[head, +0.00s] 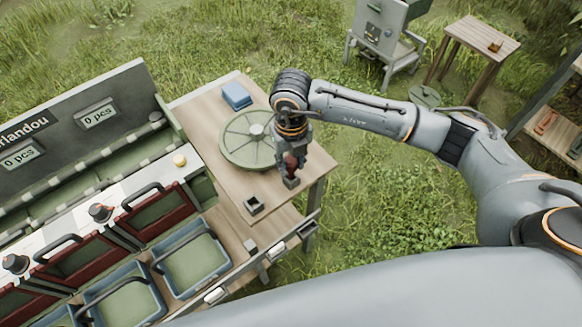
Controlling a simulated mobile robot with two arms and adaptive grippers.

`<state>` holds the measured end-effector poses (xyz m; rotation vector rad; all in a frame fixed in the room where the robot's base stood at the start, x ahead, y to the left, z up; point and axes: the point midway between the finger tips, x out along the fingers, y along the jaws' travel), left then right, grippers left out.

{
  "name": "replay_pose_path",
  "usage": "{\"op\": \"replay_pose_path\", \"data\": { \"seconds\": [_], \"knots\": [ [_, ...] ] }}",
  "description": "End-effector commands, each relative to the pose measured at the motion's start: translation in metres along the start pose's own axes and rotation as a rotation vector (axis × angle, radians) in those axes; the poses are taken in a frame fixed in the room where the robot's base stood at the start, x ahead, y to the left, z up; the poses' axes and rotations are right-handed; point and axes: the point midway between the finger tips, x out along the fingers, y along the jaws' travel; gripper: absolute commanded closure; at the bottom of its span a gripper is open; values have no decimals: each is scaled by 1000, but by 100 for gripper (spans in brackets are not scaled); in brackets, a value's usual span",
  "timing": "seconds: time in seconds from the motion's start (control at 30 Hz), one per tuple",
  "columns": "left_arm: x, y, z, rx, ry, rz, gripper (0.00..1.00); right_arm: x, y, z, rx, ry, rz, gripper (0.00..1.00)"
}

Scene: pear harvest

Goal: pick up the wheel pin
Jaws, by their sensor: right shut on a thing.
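My right gripper (290,176) points down over the right part of the wooden table, just right of the green spoked wheel (236,142). It is shut on a small dark red piece (291,162), which I take to be the wheel pin. The fingers hide most of it, and I cannot tell whether its lower end touches the table. The wheel lies flat on the table, partly covered by my gripper. My left gripper is not in view.
A small dark square holder (254,205) stands near the table's front edge, and a blue box (237,95) at the back. The sorting machine (98,112) with blue crates (190,226) fills the left. A wooden stool (478,36) and a grey machine (378,30) stand behind on grass.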

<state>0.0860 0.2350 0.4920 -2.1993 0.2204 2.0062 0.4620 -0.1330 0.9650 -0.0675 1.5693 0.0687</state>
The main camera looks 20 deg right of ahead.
Motion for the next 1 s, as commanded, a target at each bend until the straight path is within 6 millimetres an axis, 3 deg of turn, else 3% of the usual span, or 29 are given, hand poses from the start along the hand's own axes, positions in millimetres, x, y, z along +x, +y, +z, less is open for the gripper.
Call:
{"op": "replay_pose_path", "data": {
  "seconds": [0.3,0.6,0.8,1.0],
  "knots": [
    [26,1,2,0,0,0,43,-60,23,-47,-8,-8,2,100],
    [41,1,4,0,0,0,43,-90,50,-108,-6,-5,0,100],
    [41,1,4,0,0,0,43,-100,58,-124,-2,-2,-1,100],
    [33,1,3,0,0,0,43,-113,59,-127,0,-1,-1,100]
  ]
}}
